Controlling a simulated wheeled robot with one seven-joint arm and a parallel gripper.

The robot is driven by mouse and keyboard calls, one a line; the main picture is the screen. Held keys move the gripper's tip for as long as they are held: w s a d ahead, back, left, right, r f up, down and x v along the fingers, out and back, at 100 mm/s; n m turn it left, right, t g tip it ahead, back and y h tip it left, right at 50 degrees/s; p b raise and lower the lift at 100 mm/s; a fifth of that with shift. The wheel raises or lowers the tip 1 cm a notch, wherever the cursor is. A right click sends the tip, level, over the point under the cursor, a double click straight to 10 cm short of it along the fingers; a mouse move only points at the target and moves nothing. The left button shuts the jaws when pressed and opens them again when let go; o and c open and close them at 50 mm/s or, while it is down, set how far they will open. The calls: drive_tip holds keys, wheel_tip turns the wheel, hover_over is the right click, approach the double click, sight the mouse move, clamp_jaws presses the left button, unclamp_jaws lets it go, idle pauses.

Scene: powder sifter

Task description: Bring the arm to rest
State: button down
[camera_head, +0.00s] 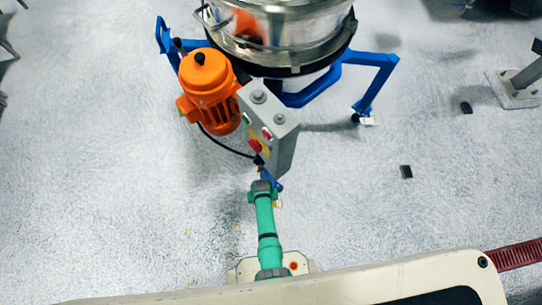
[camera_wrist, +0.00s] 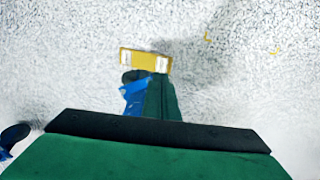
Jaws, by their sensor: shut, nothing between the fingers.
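The powder sifter (camera_head: 290,30) stands at the top of the head view, a shiny round drum on blue legs. An orange motor (camera_head: 208,85) and a grey control box (camera_head: 268,125) with several buttons are on its near side. My green arm (camera_head: 265,220) reaches up the picture from the bottom, its upper end close below the control box. My gripper (camera_wrist: 145,62), yellow with pale patches, shows small beyond the green and blue parts of my arm in the wrist view. It is shut and empty, with pale floor around it. The head view hides most of it.
A metal post on a plate (camera_head: 514,88) stands at the far right. Small dark blocks (camera_head: 406,171) lie on the floor right of the sifter. A black cable (camera_head: 225,145) loops below the motor.

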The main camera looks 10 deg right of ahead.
drive_tip(key=shift+w, duration=0.1)
drive_tip(key=s+d+r+t, duration=0.1)
drive_tip(key=s+r+t, duration=0.7)
drive_tip(key=r, duration=0.5)
drive_tip(key=s+r+t, duration=0.3)
drive_tip(key=r, duration=1.7)
drive_tip(key=s+a+r+t, duration=0.1)
drive_tip(key=s+r+t, duration=0.3)
drive_tip(key=r, duration=1.5)
drive_tip(key=shift+r, duration=0.35)
